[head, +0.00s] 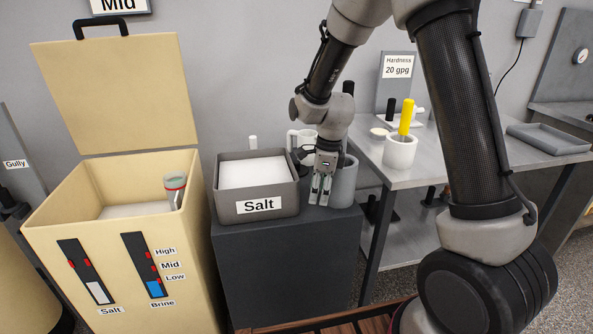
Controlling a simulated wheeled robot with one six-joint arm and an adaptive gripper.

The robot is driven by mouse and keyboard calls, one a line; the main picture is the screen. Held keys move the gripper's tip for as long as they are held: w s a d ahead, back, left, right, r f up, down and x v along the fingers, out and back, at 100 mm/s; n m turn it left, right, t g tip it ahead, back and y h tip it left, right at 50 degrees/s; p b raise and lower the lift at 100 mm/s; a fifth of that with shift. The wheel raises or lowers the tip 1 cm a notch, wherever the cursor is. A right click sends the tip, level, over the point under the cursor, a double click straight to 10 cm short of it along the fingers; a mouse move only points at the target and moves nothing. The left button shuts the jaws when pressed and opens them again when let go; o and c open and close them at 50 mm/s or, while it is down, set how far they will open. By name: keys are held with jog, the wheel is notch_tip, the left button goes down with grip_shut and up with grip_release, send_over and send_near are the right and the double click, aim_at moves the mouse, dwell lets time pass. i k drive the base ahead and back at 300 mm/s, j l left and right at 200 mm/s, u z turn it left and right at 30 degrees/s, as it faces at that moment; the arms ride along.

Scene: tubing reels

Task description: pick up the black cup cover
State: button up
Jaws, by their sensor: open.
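My gripper (321,196) points down, with its fingers open, in front of a grey cylindrical container (345,186) beside the salt bin. Nothing shows between the fingers. I cannot clearly identify a black cup cover. A small black upright piece (390,109) stands by the hardness sign on the metal table.
The grey salt bin (258,208) sits on a dark cabinet (285,265). An open beige brine tank (120,245) stands left, holding a clear cup (175,190). The metal table (450,146) holds a white cup (400,155) with a yellow handle and a grey tray (550,140).

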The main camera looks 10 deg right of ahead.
aim_at(302, 169)
jog(key=i, duration=1)
